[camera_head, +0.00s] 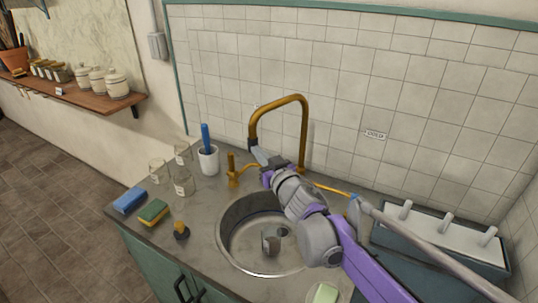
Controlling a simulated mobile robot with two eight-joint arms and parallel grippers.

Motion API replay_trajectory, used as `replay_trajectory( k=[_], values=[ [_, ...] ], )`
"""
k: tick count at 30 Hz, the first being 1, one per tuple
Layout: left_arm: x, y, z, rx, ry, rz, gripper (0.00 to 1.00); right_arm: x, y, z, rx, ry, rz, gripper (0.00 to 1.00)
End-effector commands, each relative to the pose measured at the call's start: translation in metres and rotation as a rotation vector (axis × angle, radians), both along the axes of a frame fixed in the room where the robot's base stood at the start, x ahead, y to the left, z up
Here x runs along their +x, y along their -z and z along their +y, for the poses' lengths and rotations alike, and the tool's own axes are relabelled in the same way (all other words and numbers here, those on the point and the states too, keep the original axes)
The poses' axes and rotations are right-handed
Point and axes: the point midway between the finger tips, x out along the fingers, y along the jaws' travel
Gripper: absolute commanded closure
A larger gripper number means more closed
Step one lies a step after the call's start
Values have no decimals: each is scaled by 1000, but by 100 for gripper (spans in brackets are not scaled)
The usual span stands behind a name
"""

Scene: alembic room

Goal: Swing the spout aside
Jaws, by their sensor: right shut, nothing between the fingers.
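The brass spout (277,102) is a tall squared arch that rises behind the sink and comes down at the left. My right gripper (259,156) is shut and empty, close to the lower left end of the spout; I cannot tell whether they touch. My right arm comes in from the lower right and hides part of the sink (226,240) and of the faucet's base. A brass tap handle (232,172) stands just left of the gripper. My left gripper is not in view.
Left of the sink are a white cup with a blue brush (208,160), glass jars (184,182), a blue sponge (129,200) and a green-yellow sponge (153,212). A metal cup (270,245) lies in the basin. A grey drying rack (440,235) is at the right.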

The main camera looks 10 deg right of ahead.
Motion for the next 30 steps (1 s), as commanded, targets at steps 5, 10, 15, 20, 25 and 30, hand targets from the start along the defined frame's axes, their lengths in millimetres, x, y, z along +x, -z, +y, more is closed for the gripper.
replay_trajectory(
  k=[5,10,15,20,25,30],
  values=[
    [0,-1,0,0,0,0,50,13,0,20,0,-14,0,100],
    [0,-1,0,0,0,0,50,34,0,39,0,-17,0,100],
    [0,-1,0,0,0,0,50,53,0,53,0,-17,0,100],
    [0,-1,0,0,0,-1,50,64,0,59,0,-15,0,100],
    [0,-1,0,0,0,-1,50,70,0,63,-1,-15,0,100],
    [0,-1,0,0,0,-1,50,72,0,64,-1,-15,0,100]
  ],
)
